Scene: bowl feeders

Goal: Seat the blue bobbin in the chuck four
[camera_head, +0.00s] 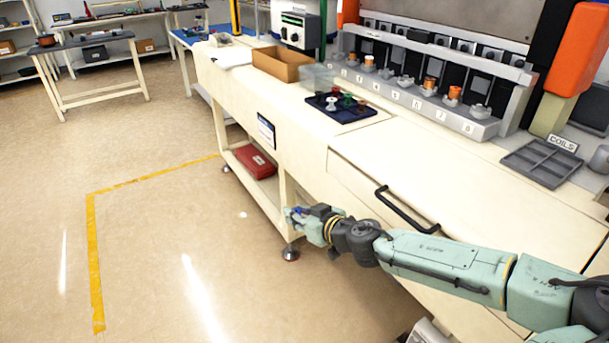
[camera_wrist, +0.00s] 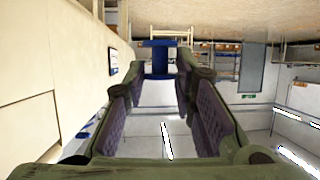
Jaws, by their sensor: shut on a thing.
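The blue bobbin (camera_wrist: 160,58) is held between the fingertips of my gripper (camera_wrist: 160,72) in the wrist view, its flanges above and below the tips. In the head view my gripper (camera_head: 297,213) is low in front of the bench's front side, over the floor, with a bit of blue at its tip. The numbered row of chucks is on the machine at the back right, well away from my gripper. Chuck four (camera_head: 387,73), judging by the small labels, looks grey and bare. Copper-coloured pieces sit on several other chucks.
A dark blue tray (camera_head: 342,114) with several bobbins lies on the bench before the chuck row. A cardboard box (camera_head: 283,66) and a clear bin (camera_head: 317,76) stand beside it. A grey divided tray (camera_head: 541,163) is at the right. A black handle (camera_head: 403,208) sticks out from the bench front.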

